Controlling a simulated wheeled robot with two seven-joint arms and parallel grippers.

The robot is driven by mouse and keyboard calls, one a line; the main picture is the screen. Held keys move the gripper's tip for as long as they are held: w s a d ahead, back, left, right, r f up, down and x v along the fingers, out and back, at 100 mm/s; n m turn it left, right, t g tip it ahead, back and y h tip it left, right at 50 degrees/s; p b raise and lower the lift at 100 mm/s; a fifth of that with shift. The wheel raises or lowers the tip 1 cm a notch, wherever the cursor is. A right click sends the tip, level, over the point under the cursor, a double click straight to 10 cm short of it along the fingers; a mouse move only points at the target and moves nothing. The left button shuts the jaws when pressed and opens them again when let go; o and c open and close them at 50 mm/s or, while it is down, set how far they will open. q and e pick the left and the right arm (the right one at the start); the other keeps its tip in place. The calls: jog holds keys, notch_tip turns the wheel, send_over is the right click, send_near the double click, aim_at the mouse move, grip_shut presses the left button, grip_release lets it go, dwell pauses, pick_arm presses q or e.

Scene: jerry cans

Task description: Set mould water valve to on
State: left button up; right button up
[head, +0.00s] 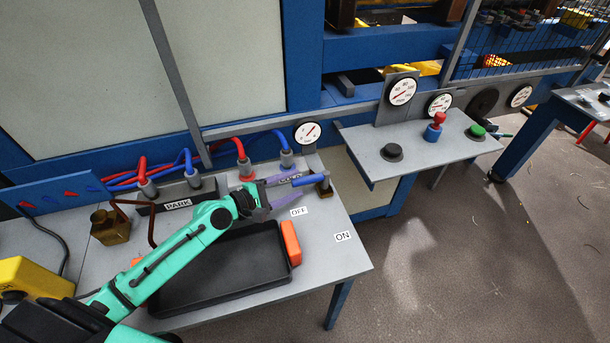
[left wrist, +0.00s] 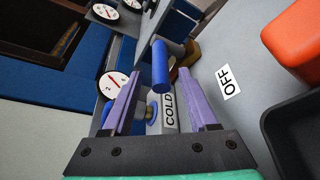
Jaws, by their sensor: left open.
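The valve has a blue lever handle (head: 309,180) on a brass-coloured body (head: 324,187) near the table's right end. The handle points left, on the side of the OFF label (head: 299,211); the ON label (head: 342,236) lies nearer the front right corner. My left gripper (head: 283,192) is open, its purple fingers pointing toward the valve. In the left wrist view, the blue handle (left wrist: 160,66) appears between the fingertips (left wrist: 158,76); I cannot tell whether they touch it. My right gripper is not in view.
A black tray (head: 215,285) and an orange block (head: 291,243) lie close to the arm. Red and blue hoses (head: 187,160) run along the table's back. A gauge (head: 307,132) stands behind the valve. A side shelf (head: 420,155) holds coloured buttons. The table around ON is clear.

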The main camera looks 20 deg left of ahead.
aim_at(305, 181)
pick_arm(q)
jog(key=x, duration=0.4)
jog(key=shift+w+d+f, duration=0.1)
jog(key=shift+w+d, duration=0.15)
jog(key=shift+d, duration=0.05)
jog(key=shift+s, duration=0.1)
grip_shut()
dwell(1.0)
